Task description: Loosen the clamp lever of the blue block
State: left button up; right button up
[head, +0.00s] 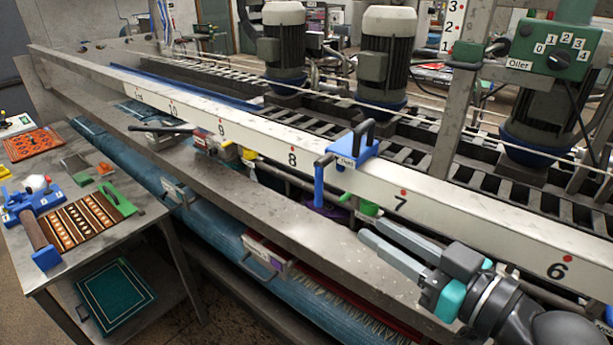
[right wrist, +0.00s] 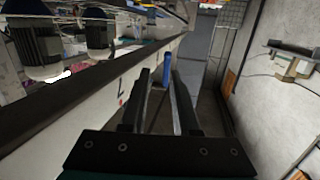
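The blue block (head: 352,150) sits on the white numbered rail between marks 8 and 7, with a black handle on top. Its blue clamp lever (head: 319,180) hangs down on the front side of the rail. In the right wrist view a blue upright piece (right wrist: 166,68), which looks like this lever, shows ahead between the fingers. My right gripper (head: 367,231) is open and empty, in front of the rail near mark 7, to the right of and below the lever, and apart from it. My left gripper is not in view.
The white rail (head: 465,222) runs along my right arm's far side. A grey metal beam (head: 300,215) lies in front, and a green-handled part (head: 366,207) sits below the block. A side table (head: 60,275) with rug samples stands at left.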

aim_at(322, 179)
jog(key=shift+n+y, duration=0.4)
jog(key=shift+y, duration=0.2)
jog(key=w+a+r+b, duration=0.1)
jog(key=w+a, duration=0.2)
jog(key=w+a+r+b, duration=0.1)
jog(key=w+a, duration=0.2)
jog(key=w+a+r+b, duration=0.2)
jog(key=w+a, duration=0.1)
jog(key=a, duration=0.1)
jog(key=shift+w, duration=0.1)
jog(key=shift+x, duration=0.8)
jog(key=shift+f, duration=0.1)
jog(key=shift+c, duration=0.4)
grip_shut()
